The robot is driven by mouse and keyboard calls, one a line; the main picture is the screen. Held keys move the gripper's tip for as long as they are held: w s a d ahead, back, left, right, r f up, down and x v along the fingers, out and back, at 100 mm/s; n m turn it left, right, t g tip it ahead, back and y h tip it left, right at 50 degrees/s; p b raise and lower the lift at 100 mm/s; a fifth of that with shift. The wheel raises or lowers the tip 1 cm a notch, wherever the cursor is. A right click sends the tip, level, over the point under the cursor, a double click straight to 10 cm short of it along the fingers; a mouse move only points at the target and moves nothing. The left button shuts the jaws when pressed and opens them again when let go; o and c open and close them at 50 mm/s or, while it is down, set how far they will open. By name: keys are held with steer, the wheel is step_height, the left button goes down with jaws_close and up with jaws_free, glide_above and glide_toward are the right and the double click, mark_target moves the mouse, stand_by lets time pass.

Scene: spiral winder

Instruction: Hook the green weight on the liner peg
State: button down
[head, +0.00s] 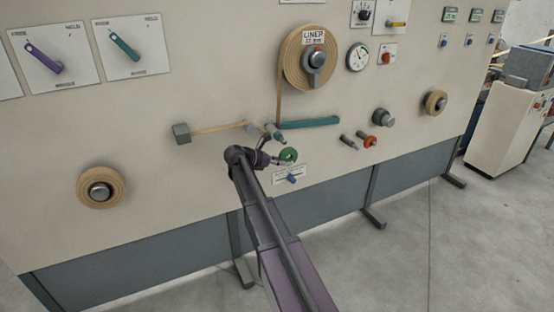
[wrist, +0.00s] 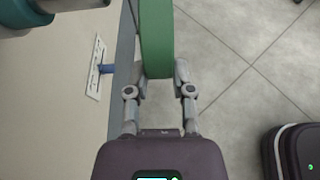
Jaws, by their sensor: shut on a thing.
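The green weight (head: 288,155) is a round disc with a hole at its centre in the head view. It hangs in front of the machine panel, below the teal bar. My gripper (head: 280,159) is shut on its edge. In the wrist view the green weight (wrist: 156,40) shows edge-on between the two fingertips of my gripper (wrist: 161,72). A bare grey peg (head: 348,142) sticks out to the right of the weight, and a red disc (head: 369,142) sits beside it. No label shows which peg is the liner peg.
The liner roll (head: 303,57) is higher up. A small plate with a blue knob (head: 291,179) is just below the weight. The floor in front is clear.

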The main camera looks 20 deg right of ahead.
steer(key=s+r+p, duration=0.1)
steer(key=s, duration=0.9)
steer(key=shift+d, duration=0.2)
stand_by(0.3)
stand_by(1.0)
